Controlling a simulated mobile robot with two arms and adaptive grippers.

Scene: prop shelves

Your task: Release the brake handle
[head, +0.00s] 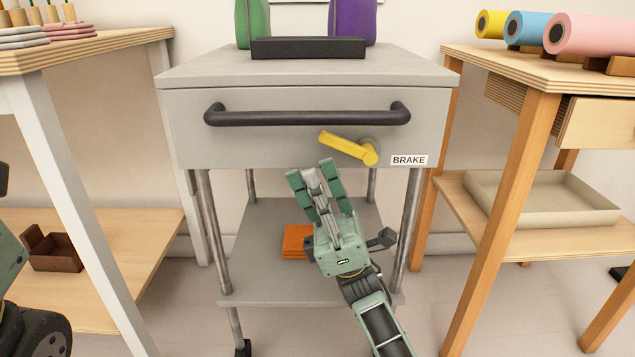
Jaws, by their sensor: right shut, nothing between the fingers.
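The yellow brake handle (345,146) is on the front of the grey cart (185,125), below the black push bar (300,117). It slants from upper left down to its rounded end at the right, beside a grey round mount. A white label reading BRAKE (409,160) is to its right. My right gripper (316,172) is just below the handle's left part, fingers pointing up, shut and empty. It appears apart from the handle, though the depth gap is hard to judge. My left gripper is not in view; only dark green parts of mine show at the left edge.
The cart's top holds a black block (308,48) with green and purple items behind it. An orange item (297,241) lies on its lower shelf. Wooden tables stand close at left (100,42) and right (500,60); the right one carries coloured rolls.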

